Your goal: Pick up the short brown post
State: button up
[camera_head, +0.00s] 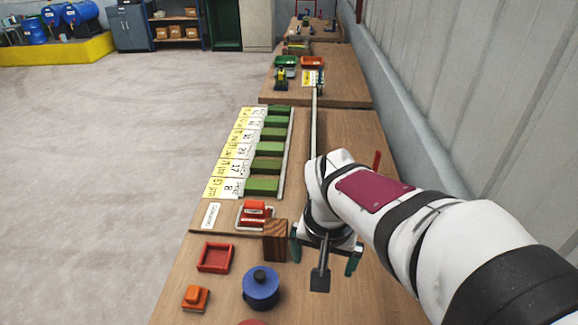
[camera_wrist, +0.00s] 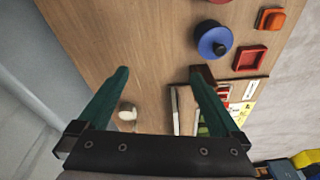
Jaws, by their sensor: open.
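The short brown post (camera_head: 275,241) is a square wooden block with dark grain, standing upright on the wooden bench in the head view. My gripper (camera_head: 325,262) is just to its right, pointing down, with its green fingers spread. The post is outside the gap, beside the left finger in that view; whether they touch cannot be told. In the wrist view my gripper (camera_wrist: 160,73) is open with only bench between the fingertips. A dark brown patch (camera_wrist: 203,72) beside the right fingertip appears to be the post, mostly hidden by that finger.
A blue round knob (camera_head: 261,288), a red square frame (camera_head: 215,257) and an orange switch (camera_head: 195,297) sit near the post. A red block unit (camera_head: 255,213) is behind it. Green blocks with number cards (camera_head: 234,165) line the bench further back. A wall runs along the right.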

aim_at(275, 238)
jog(key=w+a+f+n+t, duration=0.2)
jog(key=w+a+f+n, duration=0.15)
jog(key=w+a, duration=0.8)
jog(key=shift+m, duration=0.45)
jog(key=x, duration=1.6)
jog(key=shift+w+d+f, duration=0.15)
jog(key=shift+w+f, duration=0.1)
jog(key=shift+w, duration=0.3)
grip_shut()
